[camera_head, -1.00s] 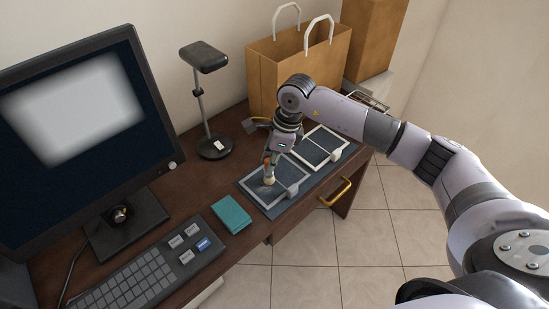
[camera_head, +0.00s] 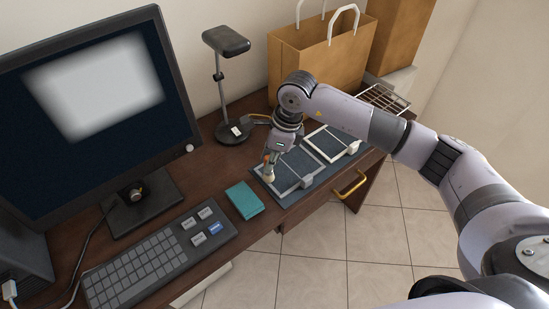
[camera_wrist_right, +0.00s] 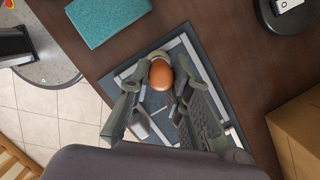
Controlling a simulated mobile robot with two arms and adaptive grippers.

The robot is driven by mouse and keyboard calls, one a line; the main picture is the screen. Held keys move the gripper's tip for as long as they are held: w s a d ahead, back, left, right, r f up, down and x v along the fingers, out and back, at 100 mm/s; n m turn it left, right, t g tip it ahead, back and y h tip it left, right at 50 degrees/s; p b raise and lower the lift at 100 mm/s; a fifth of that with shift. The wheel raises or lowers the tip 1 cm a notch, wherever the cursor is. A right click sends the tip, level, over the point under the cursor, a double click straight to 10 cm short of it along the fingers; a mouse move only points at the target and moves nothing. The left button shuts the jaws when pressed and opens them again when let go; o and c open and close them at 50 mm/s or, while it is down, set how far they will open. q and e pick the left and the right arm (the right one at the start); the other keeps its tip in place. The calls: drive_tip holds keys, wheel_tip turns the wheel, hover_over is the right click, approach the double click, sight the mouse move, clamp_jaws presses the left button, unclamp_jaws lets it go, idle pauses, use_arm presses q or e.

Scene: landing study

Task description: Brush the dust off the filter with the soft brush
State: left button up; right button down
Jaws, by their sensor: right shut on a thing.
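My right gripper (camera_head: 271,158) is shut on the soft brush (camera_head: 268,174), which points down with its pale bristles at the filter's left side. In the right wrist view the brush's orange rounded handle (camera_wrist_right: 161,77) sits between the fingers. The filter (camera_head: 297,166) is a dark panel in a light frame, lying flat on a dark mat (camera_head: 288,201). A second similar framed panel (camera_head: 331,143) lies beside it to the right. Whether the bristles touch the filter, and any dust under them, I cannot tell. My left gripper is not in view.
The monitor (camera_head: 95,90) stands at left, a black lamp (camera_head: 226,42) behind. A paper bag (camera_head: 318,58) stands at the back. A yellow drawer handle (camera_head: 350,187) is at the front edge.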

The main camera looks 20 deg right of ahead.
drive_tip(key=shift+w, duration=0.3)
drive_tip(key=shift+w+d+f+b, duration=0.1)
drive_tip(key=shift+w+d+b, duration=0.1)
drive_tip(key=shift+d+b, duration=0.3)
drive_tip(key=shift+w+d+b, duration=0.55)
drive_tip(key=shift+w+d, duration=0.15)
drive_tip(key=shift+d, duration=1.3)
drive_tip(key=shift+w+d+b, duration=0.6)
drive_tip(key=shift+w+d, duration=0.1)
drive_tip(key=shift+d, duration=1.25)
drive_tip(key=shift+w+d+b, duration=0.55)
drive_tip(key=shift+w+d, duration=0.15)
drive_tip(key=shift+d, duration=1.3)
drive_tip(key=a+p+v, duration=0.1)
drive_tip(key=p+v, duration=0.3)
drive_tip(key=v, duration=0.3)
drive_tip(key=shift+w+a, duration=0.25)
drive_tip(key=shift+a, duration=0.1)
